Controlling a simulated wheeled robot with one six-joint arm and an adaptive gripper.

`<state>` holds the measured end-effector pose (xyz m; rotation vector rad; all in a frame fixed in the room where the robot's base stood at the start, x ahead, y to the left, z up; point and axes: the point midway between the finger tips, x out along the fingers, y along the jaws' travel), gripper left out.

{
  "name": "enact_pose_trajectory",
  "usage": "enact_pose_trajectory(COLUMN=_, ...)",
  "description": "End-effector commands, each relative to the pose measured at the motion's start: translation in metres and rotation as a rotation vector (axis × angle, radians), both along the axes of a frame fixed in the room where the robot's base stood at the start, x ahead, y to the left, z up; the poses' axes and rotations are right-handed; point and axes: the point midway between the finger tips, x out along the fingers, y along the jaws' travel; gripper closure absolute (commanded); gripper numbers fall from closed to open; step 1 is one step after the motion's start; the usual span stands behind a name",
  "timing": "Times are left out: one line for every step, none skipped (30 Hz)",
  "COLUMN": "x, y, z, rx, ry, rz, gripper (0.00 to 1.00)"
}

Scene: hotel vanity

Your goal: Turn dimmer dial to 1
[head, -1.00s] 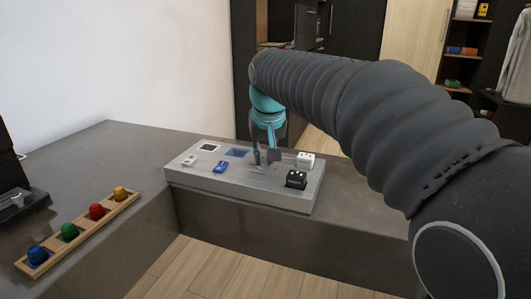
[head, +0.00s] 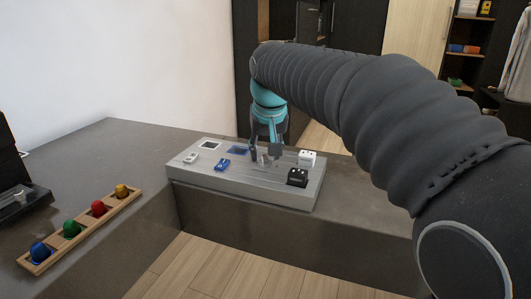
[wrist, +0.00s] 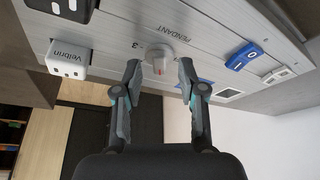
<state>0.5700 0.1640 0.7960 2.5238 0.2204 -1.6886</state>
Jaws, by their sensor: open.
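The dimmer dial (wrist: 159,57) is a small round light-grey knob with a red mark, on the grey panel (wrist: 115,42) in the wrist view. The word "PENDANT" and a "3" are printed beside it; a "1" is not legible. The red mark faces the bottom of the picture. My gripper (wrist: 159,68) is open, with one fingertip on each side of the dial; I cannot tell whether either touches it. In the head view, my gripper (head: 264,151) is over the middle of the panel (head: 235,192), and the dial shows small between the fingers.
A white block (head: 307,158) and a black block (head: 298,177) stand close right of my gripper. A blue switch (head: 222,165) and a white switch (head: 191,158) are on the left of the panel. A wooden rack (head: 85,230) with coloured knobs lies on the counter.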

Motion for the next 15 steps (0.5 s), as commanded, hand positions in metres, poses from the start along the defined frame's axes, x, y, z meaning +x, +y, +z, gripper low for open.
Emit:
enact_pose_trajectory(x=-0.003, y=0.000, z=0.007, rx=0.001, ry=-0.003, rz=0.000, gripper=0.59)
enact_pose_trajectory(x=-0.004, y=-0.001, z=0.012, rx=0.002, ry=-0.004, rz=0.000, gripper=0.59)
enact_pose_trajectory(x=-0.007, y=-0.001, z=0.019, rx=0.002, ry=-0.005, rz=0.000, gripper=0.59)
enact_pose_trajectory(x=-0.010, y=-0.001, z=0.024, rx=0.002, ry=-0.004, rz=0.000, gripper=0.59)
enact_pose_trajectory(x=-0.011, y=-0.002, z=0.030, rx=0.002, ry=-0.005, rz=0.000, gripper=0.59)
enact_pose_trajectory(x=-0.015, y=-0.002, z=0.037, rx=0.002, ry=-0.005, rz=0.000, gripper=0.59)
enact_pose_trajectory(x=-0.017, y=-0.002, z=0.043, rx=0.002, ry=-0.005, rz=0.000, gripper=0.59)
enact_pose_trajectory(x=-0.020, y=-0.003, z=0.049, rx=0.002, ry=-0.004, rz=0.000, gripper=0.59)
enact_pose_trajectory(x=-0.022, y=-0.003, z=0.056, rx=0.001, ry=-0.004, rz=0.001, gripper=0.59)
enact_pose_trajectory(x=-0.025, y=-0.004, z=0.061, rx=0.001, ry=-0.003, rz=0.001, gripper=0.59)
enact_pose_trajectory(x=-0.027, y=-0.004, z=0.066, rx=0.001, ry=-0.004, rz=0.001, gripper=0.59)
enact_pose_trajectory(x=-0.030, y=-0.004, z=0.072, rx=0.001, ry=-0.003, rz=0.001, gripper=0.59)
enact_pose_trajectory(x=-0.032, y=-0.005, z=0.077, rx=0.001, ry=-0.004, rz=0.001, gripper=0.59)
enact_pose_trajectory(x=-0.033, y=-0.005, z=0.081, rx=0.001, ry=-0.003, rz=0.001, gripper=0.59)
enact_pose_trajectory(x=-0.035, y=-0.005, z=0.086, rx=0.001, ry=-0.002, rz=0.001, gripper=0.59)
